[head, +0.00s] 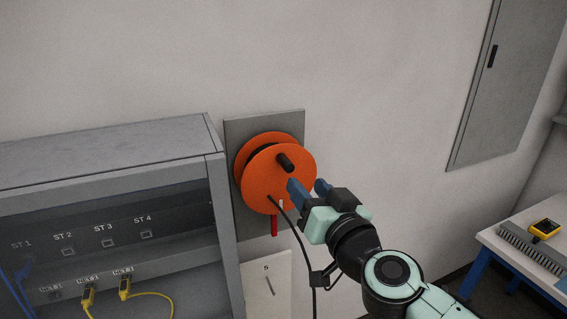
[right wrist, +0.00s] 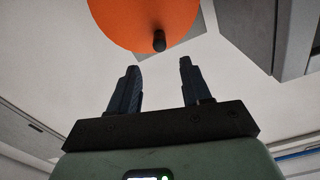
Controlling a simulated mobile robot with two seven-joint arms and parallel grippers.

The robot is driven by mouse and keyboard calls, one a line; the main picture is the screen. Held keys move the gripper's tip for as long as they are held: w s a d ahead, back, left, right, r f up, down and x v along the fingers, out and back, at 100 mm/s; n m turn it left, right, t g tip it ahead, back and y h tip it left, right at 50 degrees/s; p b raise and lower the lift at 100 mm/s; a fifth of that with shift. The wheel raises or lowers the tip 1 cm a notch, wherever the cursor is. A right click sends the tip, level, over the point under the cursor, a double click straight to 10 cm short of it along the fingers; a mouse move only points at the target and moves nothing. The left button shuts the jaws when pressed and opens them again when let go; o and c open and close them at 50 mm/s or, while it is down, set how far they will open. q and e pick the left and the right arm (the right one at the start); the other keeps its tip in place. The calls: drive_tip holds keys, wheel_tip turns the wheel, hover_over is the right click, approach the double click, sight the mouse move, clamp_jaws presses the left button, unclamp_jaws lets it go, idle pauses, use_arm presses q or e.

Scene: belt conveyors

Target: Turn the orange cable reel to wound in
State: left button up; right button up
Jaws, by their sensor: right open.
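The orange cable reel (head: 262,188) is mounted on a grey wall plate (head: 238,130). Its black crank knob (head: 285,163) sticks out near the upper right of the front disc. A black cable (head: 290,222) hangs from the reel's lower part, and a red piece shows below it. My right gripper (head: 308,188) is just right of the reel, below the knob, open and empty. In the right wrist view the orange disc and the knob (right wrist: 159,41) show beyond the open fingers (right wrist: 158,80), apart from them. My left gripper is not in view.
A grey cabinet (head: 110,150) with yellow-plugged cables stands close to the reel's left. A grey wall box (head: 510,80) hangs at upper right. A white bench (head: 520,243) with a yellow device (head: 543,229) stands at right. The wall right of the reel is bare.

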sight(290, 168)
drive_tip(key=p+x, duration=0.1)
drive_tip(key=x, duration=0.9)
drive_tip(key=shift+w+a, duration=0.1)
drive_tip(key=shift+w, duration=0.15)
clamp_jaws()
